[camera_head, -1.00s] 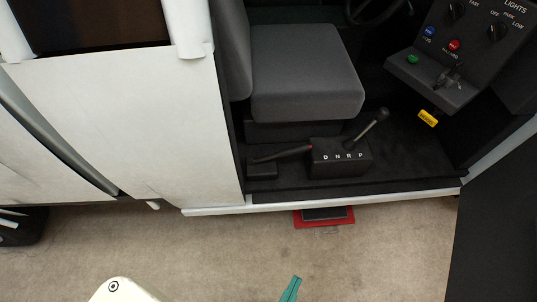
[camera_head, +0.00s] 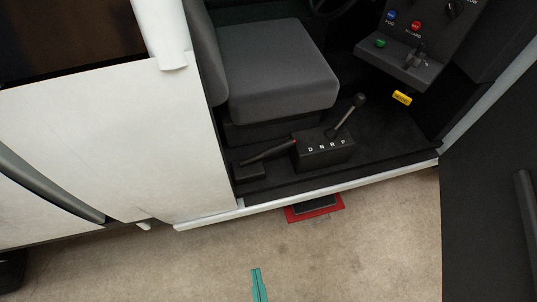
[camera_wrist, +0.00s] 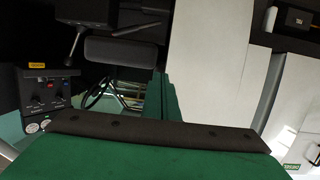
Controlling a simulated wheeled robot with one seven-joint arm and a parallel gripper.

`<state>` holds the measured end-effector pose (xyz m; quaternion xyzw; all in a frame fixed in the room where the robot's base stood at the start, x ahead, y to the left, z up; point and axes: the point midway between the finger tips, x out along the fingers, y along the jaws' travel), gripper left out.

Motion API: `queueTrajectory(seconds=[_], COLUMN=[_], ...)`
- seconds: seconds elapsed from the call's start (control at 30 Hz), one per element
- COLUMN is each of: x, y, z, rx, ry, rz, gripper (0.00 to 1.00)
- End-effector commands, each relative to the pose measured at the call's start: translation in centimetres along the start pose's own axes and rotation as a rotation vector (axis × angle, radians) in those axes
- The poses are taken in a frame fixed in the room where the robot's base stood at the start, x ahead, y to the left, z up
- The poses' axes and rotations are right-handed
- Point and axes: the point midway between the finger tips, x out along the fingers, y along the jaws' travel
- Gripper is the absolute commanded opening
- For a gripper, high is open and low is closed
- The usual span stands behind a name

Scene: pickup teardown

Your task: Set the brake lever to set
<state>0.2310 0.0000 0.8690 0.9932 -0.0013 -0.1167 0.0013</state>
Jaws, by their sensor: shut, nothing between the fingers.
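The brake lever (camera_head: 268,151) is a dark, low lever with a red tip on a small black base on the cab floor. It slants gently up to the right, its tip close to the gear selector box (camera_head: 322,154). In the wrist view the lever (camera_wrist: 136,28) shows near the top, beside the gear selector. My gripper (camera_head: 257,284) shows as teal fingers at the bottom of the head view, out over the floor and well apart from the lever. In the wrist view its green fingers (camera_wrist: 164,92) are together and empty.
A grey seat (camera_head: 275,70) stands behind the levers. A control panel (camera_head: 412,48) is at the upper right. The white door sill (camera_head: 330,188) edges the cab, with a red-edged block (camera_head: 314,209) below.

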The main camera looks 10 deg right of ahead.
Motion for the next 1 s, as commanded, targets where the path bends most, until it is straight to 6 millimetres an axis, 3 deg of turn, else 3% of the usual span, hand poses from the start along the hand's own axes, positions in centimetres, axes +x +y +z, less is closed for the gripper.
queueTrajectory(seconds=[0.47, 0.67, 0.8, 1.0], x=[0.4, 3.8, 7.9, 14.4], y=[0.3, 2.7, 5.0, 8.2], z=[0.6, 5.4, 10.2, 15.7], rx=[0.031, 0.287, 0.593, 1.055], ry=[-0.004, -0.041, -0.07, -0.083], rz=[0.008, 0.074, 0.138, 0.206], gripper=[0.0, 0.0, 0.0, 0.0])
